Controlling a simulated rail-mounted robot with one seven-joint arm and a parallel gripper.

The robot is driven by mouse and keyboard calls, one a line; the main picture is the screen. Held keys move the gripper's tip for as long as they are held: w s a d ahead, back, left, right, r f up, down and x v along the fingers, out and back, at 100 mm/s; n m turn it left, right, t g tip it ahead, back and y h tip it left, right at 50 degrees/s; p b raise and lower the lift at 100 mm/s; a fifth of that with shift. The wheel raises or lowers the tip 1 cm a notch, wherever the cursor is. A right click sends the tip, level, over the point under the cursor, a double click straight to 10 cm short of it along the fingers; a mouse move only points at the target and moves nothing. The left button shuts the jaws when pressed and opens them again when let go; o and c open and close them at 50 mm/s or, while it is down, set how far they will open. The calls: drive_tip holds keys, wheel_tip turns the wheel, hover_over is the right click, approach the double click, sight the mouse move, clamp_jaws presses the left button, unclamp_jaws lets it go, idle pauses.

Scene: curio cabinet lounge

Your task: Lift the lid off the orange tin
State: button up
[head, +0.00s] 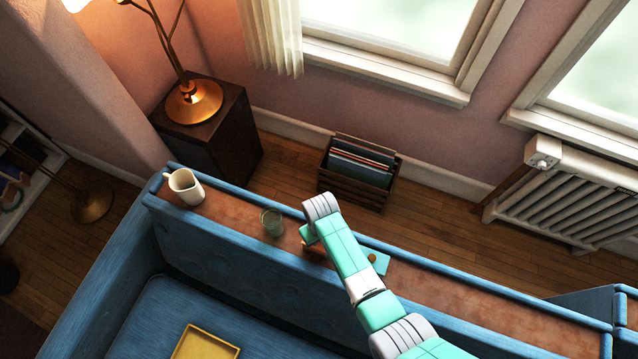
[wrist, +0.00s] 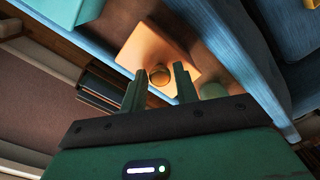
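The orange tin (wrist: 137,52) shows from above in the wrist view, its square lid topped by a round knob (wrist: 160,75). In the head view only a small part of the orange tin (head: 316,249) shows on the wooden ledge behind the sofa; my arm hides the rest. My gripper (wrist: 160,69) is open, its two fingers apart. In the wrist view the knob appears between the fingers. I cannot tell how far the fingertips are from it. Nothing is held.
A teal box (head: 381,264) stands on the ledge right of the tin. A green glass (head: 272,222) and a white pitcher (head: 186,187) stand to its left. A yellow tray (head: 205,345) lies on the blue sofa seat. The ledge (head: 480,302) is clear farther right.

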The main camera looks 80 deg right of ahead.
clamp_jaws()
drive_tip(key=shift+r+p, duration=0.75)
drive_tip(key=shift+p, duration=0.05)
wheel_tip(320, 180, up, 4)
drive_tip(key=p, duration=0.3)
drive_tip(key=shift+f+p, duration=0.25)
drive_tip(key=shift+p, duration=0.05)
drive_tip(key=shift+f, duration=0.1)
